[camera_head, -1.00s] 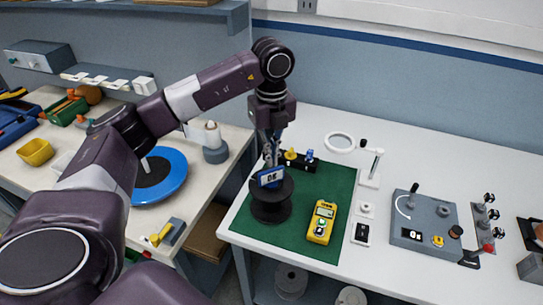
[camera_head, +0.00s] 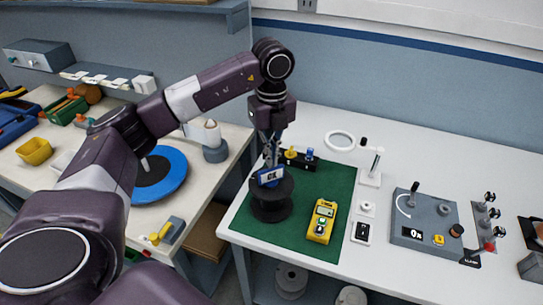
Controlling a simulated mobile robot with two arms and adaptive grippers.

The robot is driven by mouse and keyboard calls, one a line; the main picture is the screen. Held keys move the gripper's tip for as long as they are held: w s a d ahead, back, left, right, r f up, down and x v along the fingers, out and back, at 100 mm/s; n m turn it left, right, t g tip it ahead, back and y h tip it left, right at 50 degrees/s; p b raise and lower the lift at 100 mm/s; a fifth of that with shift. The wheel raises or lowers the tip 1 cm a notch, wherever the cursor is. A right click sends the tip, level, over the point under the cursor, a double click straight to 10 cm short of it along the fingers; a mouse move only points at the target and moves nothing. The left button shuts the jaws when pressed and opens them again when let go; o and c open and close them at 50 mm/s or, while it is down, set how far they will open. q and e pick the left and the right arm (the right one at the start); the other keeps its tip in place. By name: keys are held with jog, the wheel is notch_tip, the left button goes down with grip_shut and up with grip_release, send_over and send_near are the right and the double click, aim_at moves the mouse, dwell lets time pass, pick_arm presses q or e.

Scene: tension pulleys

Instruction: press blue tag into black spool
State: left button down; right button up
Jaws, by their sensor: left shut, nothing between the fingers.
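The black spool (camera_head: 271,205) stands upright on the green mat (camera_head: 325,189). The blue tag (camera_head: 270,177), with a white label on its front, stands upright at the middle of the spool's top. Its lower end is hidden, so how deep it sits I cannot tell. My left gripper (camera_head: 270,161) is right above the tag, pointing down, with its fingertips at or just behind the tag's top edge. The fingers are shut with nothing between them. My right gripper is not in view.
A yellow handheld meter (camera_head: 321,221) lies right of the spool. A black holder with yellow and blue pegs (camera_head: 297,160) stands behind. A gap separates this table from the left bench with the blue disc (camera_head: 160,175).

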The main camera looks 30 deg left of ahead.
pick_arm(q)
jog(key=shift+s+f+b, duration=0.1)
jog(key=shift+f+b, duration=0.35)
jog(key=shift+f, duration=0.3)
dwell(0.8)
jog(key=shift+r, duration=0.1)
jog(key=shift+r+p, duration=2.5)
jog(key=shift+r, duration=1)
